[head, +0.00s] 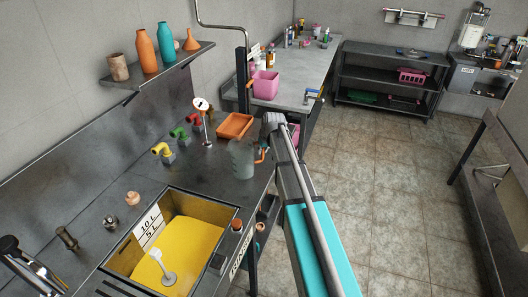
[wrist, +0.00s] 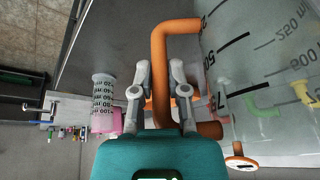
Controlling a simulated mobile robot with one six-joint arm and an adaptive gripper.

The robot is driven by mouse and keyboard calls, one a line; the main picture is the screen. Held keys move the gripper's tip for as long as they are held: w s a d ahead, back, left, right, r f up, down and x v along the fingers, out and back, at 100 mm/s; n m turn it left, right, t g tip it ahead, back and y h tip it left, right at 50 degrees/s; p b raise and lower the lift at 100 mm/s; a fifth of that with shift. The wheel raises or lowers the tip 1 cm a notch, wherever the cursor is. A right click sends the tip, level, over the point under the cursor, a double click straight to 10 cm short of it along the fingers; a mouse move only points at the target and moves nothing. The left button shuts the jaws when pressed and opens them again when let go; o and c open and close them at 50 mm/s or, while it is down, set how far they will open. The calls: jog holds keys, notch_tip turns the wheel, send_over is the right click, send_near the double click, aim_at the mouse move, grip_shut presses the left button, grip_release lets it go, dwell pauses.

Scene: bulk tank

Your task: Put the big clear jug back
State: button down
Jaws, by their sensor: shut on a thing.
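The big clear jug (head: 241,158) is at the right end of the steel counter, beside the front edge. In the wrist view the jug (wrist: 252,50) fills the right side, with dark volume marks and an orange handle (wrist: 160,75). My gripper (wrist: 162,95) has one finger on each side of the handle and is shut on it. In the head view my own arm mostly hides the gripper. I cannot tell whether the jug rests on the counter or hangs just above it.
An orange tray (head: 235,126) lies behind the jug. Yellow, green and red taps (head: 162,152) line the back left. A yellow-filled basin (head: 185,250) is in front. A small marked cup (wrist: 103,103) shows in the wrist view. The floor to the right is clear.

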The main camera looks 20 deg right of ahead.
jog(key=shift+f, duration=0.15)
jog(key=c, duration=0.6)
grip_release()
jog(key=shift+c, duration=0.2)
jog(key=shift+r, duration=0.2)
jog(key=p+v, duration=1.1)
jog(key=v, duration=0.1)
jog(key=shift+s, duration=0.1)
dwell(0.5)
